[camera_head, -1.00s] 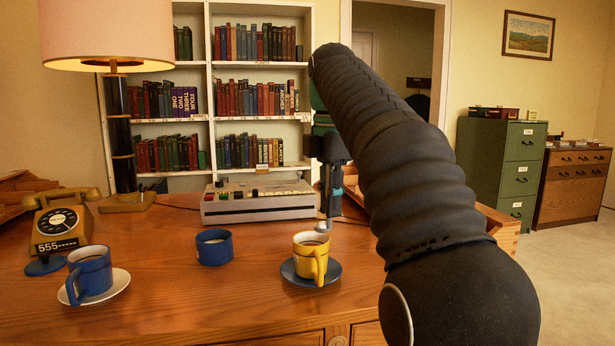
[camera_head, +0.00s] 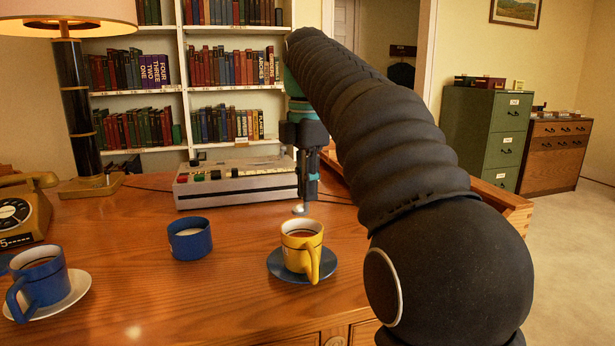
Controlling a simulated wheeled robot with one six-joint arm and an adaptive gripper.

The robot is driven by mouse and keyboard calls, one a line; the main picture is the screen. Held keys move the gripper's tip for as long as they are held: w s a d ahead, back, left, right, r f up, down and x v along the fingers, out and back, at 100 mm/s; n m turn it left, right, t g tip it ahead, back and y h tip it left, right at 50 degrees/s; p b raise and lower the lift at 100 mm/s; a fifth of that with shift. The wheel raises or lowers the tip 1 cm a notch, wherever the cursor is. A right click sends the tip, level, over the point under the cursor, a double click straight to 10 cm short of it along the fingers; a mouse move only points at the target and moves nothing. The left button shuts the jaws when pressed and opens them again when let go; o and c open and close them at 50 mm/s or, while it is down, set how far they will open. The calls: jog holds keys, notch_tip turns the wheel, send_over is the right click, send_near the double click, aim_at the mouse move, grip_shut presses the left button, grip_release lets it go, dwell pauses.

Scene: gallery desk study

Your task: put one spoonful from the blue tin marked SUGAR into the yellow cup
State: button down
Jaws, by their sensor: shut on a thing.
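The blue tin (camera_head: 190,242) stands open on the desk with white content inside; no marking shows on the side I see. The yellow cup (camera_head: 298,257) stands upright on a dark blue saucer (camera_head: 319,270) to its right, with dark liquid in it. My gripper (camera_head: 307,188) points down behind the cup, in front of the grey machine's right end. It is shut on what looks like a spoon (camera_head: 299,209), whose small pale bowl shows just above the cup's far rim in the picture. The handle is mostly hidden, and I cannot tell its height above the desk.
A blue cup (camera_head: 44,284) on a white saucer (camera_head: 78,290) stands at the left, near a telephone (camera_head: 20,215). A lamp (camera_head: 78,110) and a grey machine with keys (camera_head: 235,185) stand behind. The desk between the tin and the front edge is clear.

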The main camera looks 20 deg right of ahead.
dwell(0.3)
jog(key=shift+f, duration=0.15)
jog(key=shift+s+a+f+t+h+b, duration=0.15)
jog(key=shift+s+a+t+h+b, duration=0.25)
jog(key=shift+t+h+b, duration=0.5)
jog(key=shift+a+b, duration=0.1)
jog(key=shift+b, duration=0.3)
jog(key=shift+r+h, duration=0.2)
jog(key=shift+h, duration=0.2)
jog(key=shift+f, duration=0.1)
